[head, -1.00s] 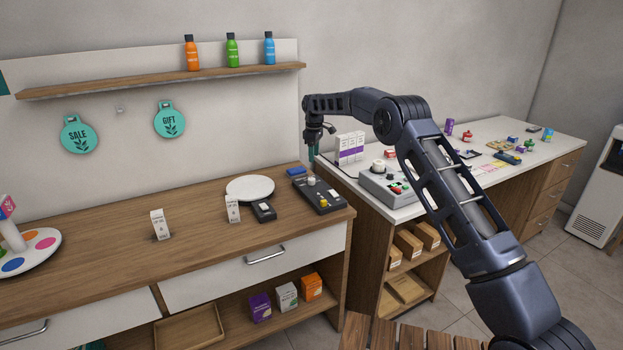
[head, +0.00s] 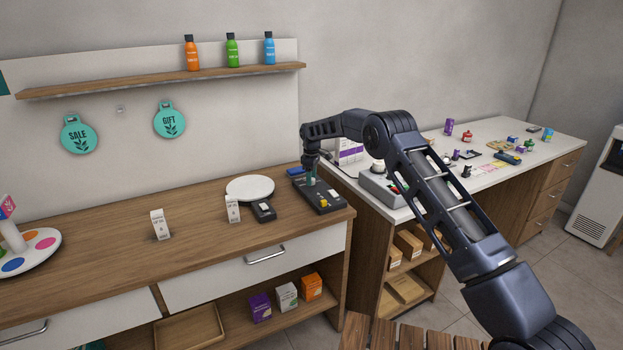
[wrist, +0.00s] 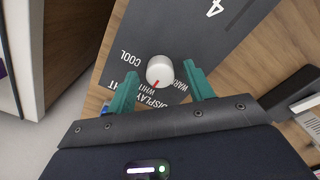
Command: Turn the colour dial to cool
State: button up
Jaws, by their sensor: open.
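A yellow button (head: 323,203) is at the panel's front. A round white plate (head: 250,188) and a small dark switch box (head: 263,212) stand left of the panel. A grey control box (head: 375,188) is on the white counter to the right. A wooden shelf (head: 165,79) hangs above.

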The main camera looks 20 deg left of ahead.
jog(key=shift+f, duration=0.15)
jog(key=c, duration=1)
jog(key=shift+o, duration=0.2)
jog(key=shift+m, duration=0.3)
jog(key=m, duration=1.1)
